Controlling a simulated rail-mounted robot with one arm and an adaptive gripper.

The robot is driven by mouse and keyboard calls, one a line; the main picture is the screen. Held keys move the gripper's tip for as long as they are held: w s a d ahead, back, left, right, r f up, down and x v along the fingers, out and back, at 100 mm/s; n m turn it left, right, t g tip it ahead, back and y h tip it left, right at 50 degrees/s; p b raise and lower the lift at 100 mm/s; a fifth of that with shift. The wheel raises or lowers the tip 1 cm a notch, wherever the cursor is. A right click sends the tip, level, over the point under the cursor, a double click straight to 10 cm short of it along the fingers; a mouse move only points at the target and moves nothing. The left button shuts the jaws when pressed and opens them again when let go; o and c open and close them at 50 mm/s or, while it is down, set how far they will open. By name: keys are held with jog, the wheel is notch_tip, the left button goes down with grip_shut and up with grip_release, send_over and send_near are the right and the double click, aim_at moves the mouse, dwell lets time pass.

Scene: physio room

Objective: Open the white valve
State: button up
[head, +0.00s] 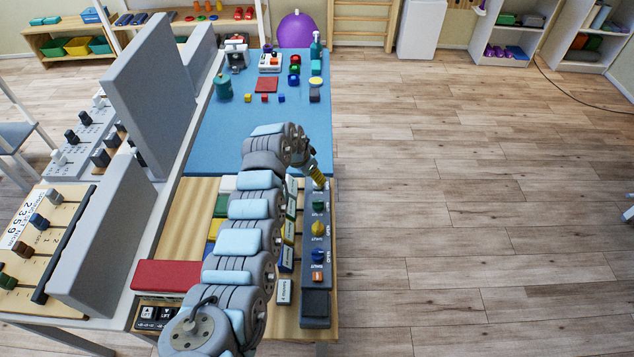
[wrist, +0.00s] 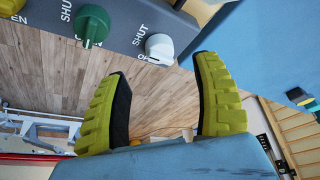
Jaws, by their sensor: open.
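The white valve (wrist: 160,48) is a round white knob on the dark grey valve panel (wrist: 120,22). In the wrist view it sits just beyond and between my fingertips, with a gap to them. The words SHUT and OPEN are printed beside it; its exact setting is hard to tell. My gripper (wrist: 163,68) has yellow-green ribbed fingers with dark pads, spread apart with nothing between them. In the head view my gripper (head: 317,173) is over the far end of the valve panel (head: 316,277), where it largely hides the white valve.
A green valve (wrist: 91,25) is beside the white one. The blue (head: 318,257), yellow (head: 318,229) and orange (head: 317,277) valves follow nearer on the panel. Labelled blocks line its left side. Blue mat (head: 225,135) lies beyond. Open floor is to the right.

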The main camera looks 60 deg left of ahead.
jog(key=shift+x, duration=0.95)
jog(key=shift+w+f+b, duration=0.15)
jog(key=shift+f+b, duration=0.2)
jog(key=shift+b, duration=0.05)
jog(key=shift+b+x, duration=0.55)
jog(key=shift+x, duration=0.35)
jog(key=shift+b+x, duration=1)
jog(key=shift+x, duration=0.05)
grip_shut()
